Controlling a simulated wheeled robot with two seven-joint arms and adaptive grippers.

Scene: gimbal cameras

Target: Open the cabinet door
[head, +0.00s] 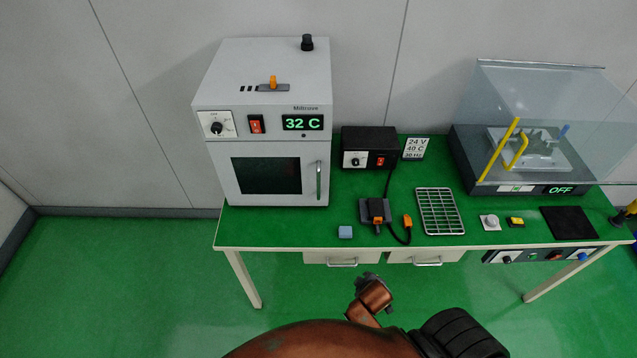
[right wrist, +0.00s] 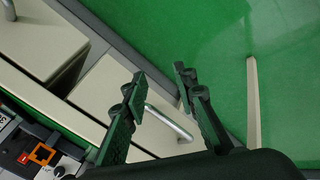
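The cabinet (head: 262,75) is a light grey box at the left end of the green table, with a 32 C display. Its door (head: 222,180) has a dark window and a vertical metal handle (head: 319,180) on the right side. The door looks shut. My right gripper (right wrist: 158,82) is open and empty in the right wrist view. Its fingers are well apart, and a metal handle bar (right wrist: 170,122) on a pale drawer front shows between and beyond them. I cannot tell how far off it is. I cannot make out my left gripper.
Two drawers with handles (head: 342,264) sit under the front edge of the table (head: 290,230). My copper arm covers the bottom centre.

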